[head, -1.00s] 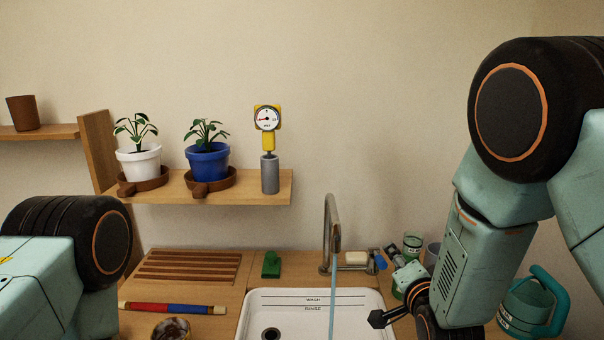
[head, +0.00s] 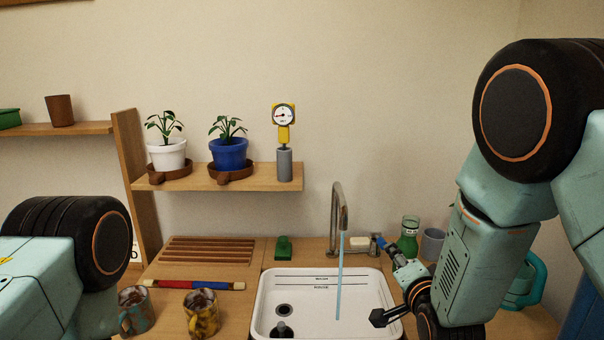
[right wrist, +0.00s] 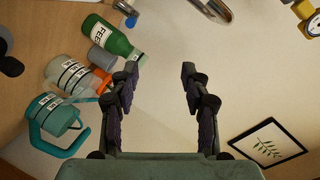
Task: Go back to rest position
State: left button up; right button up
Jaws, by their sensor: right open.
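My right gripper (right wrist: 162,80) is open and empty in the right wrist view, its two fingers well apart with the pale wall behind them. In the head view the right gripper (head: 392,295) is over the right rim of the white sink (head: 262,310), partly hidden by its own arm. My left arm comes in from the left in the head view, but its gripper is out of the frame.
Water runs from the tap (head: 337,205) into the sink. A green bottle (head: 408,238) and a teal watering can (head: 522,290) stand at right. Mugs (head: 201,316) stand left of the sink. A shelf (head: 265,182) holds potted plants and a gauge.

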jog(key=s+d+f+n+g+b, duration=0.15)
jog(key=s+f+n+g, duration=0.3)
jog(key=s+f, duration=0.55)
jog(key=s+f+n+g+b, duration=0.2)
jog(key=s+f+n+g, duration=0.4)
jog(key=f, duration=0.5)
jog(key=s+f+g+b, duration=0.1)
jog(key=s+f+b, duration=0.1)
jog(key=s+f, duration=0.3)
jog(key=s+f+g+b, duration=0.2)
jog(key=s+f, duration=0.3)
jog(key=s, duration=0.8)
jog(key=s+d+f+g+b, duration=0.1)
jog(key=s+f+g+b, duration=0.1)
jog(key=s+f, duration=0.3)
jog(key=s, duration=0.4)
jog(key=shift+f, duration=0.4)
